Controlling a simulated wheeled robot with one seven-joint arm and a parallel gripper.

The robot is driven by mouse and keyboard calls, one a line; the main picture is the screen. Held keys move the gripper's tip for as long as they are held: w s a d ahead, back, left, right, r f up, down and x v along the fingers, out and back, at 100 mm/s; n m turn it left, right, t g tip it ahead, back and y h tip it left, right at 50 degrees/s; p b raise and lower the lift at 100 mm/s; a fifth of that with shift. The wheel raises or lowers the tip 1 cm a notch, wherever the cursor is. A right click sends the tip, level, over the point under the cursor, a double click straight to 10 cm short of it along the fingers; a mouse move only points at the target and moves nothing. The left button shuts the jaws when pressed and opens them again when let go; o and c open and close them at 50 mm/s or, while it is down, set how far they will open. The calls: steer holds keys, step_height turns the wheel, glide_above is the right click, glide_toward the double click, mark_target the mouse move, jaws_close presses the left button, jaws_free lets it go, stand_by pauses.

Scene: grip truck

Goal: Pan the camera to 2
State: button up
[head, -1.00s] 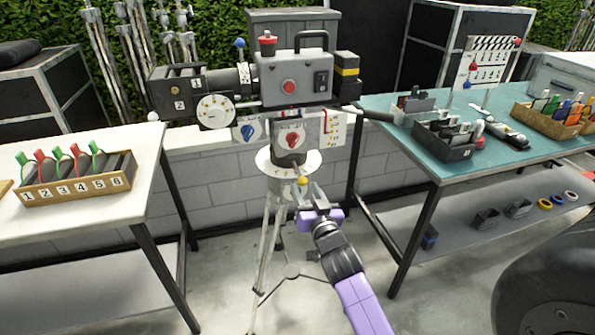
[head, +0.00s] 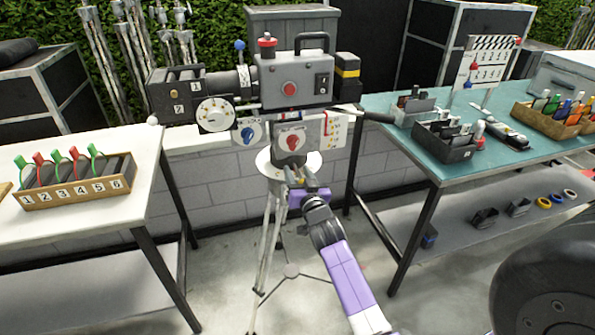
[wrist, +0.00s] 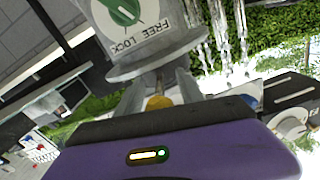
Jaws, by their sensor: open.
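The film camera (head: 291,82) stands on a tripod (head: 268,235), its lens box pointing left. Below the body are a blue-knob dial (head: 248,132), a red-knob dial (head: 291,142) and a round white pan plate (head: 312,162). In the wrist view, a grey mount (wrist: 155,62) carries a green knob (wrist: 122,10) marked FREE and LOCK. My gripper (head: 297,180) is open, just below the pan plate. In the wrist view a yellow ball (wrist: 159,102) sits between its fingers, with no clear grip. The ball is hidden in the head view.
At left, a white table (head: 95,215) holds a box of numbered slots (head: 78,192). At right, a teal table (head: 470,170) holds trays, tools and a clapperboard (head: 487,62). A dark wheel (head: 550,280) fills the lower right. A block wall stands behind the tripod.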

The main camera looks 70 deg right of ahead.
steer(key=shift+w+d, duration=0.15)
steer(key=shift+c, duration=0.3)
jaws_close()
stand_by(1.1)
